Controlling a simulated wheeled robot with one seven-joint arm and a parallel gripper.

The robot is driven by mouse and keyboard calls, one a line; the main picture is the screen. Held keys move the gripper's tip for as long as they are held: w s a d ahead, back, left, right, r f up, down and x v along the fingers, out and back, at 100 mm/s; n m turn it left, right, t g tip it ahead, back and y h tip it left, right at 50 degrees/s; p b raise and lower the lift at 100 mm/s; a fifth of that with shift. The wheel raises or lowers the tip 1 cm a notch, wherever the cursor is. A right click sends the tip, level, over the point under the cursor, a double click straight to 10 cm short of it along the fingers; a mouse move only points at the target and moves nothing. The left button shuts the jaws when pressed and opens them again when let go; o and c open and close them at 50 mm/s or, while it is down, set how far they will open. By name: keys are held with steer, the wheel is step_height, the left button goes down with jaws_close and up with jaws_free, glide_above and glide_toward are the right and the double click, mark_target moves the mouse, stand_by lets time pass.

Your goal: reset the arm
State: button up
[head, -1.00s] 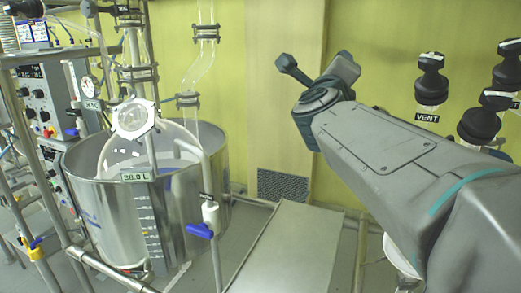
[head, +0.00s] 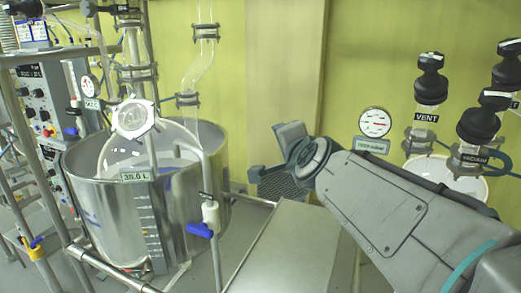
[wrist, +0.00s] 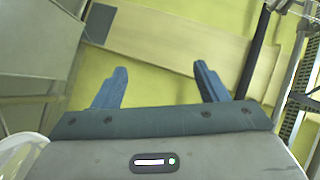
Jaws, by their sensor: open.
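My gripper (wrist: 158,88) shows in the wrist view with its two blue fingers spread wide apart and nothing between them. Beyond the fingers are the yellow wall and a pale panel. In the head view my gripper (head: 268,160) is at the end of my arm, which reaches in from the lower right. It is above the flat metal surface and in front of the wall, to the right of the steel vessel. It touches nothing that I can see.
A steel vessel (head: 180,215) marked 38.0 L stands at left, with a blue-handled valve (head: 200,230) on its right side. A bare metal table (head: 290,250) lies below my arm. A gauge (head: 375,122) and black-capped valves marked VENT (head: 431,80) and VACUUM (head: 480,125) are at right.

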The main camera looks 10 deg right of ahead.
steer(key=shift+s+a+f+n, duration=0.1)
steer(key=shift+s+f+n, duration=0.05)
steer(key=shift+f+n, duration=0.2)
steer(key=s+d+f+n+g, duration=0.1)
steer(key=s+f+n+g, duration=1.1)
steer(key=s+f, duration=0.8)
step_height(320, 180, down, 3)
steer(key=shift+d+n+h, duration=0.2)
steer(key=shift+n+h, duration=0.1)
steer(key=shift+n, duration=0.25)
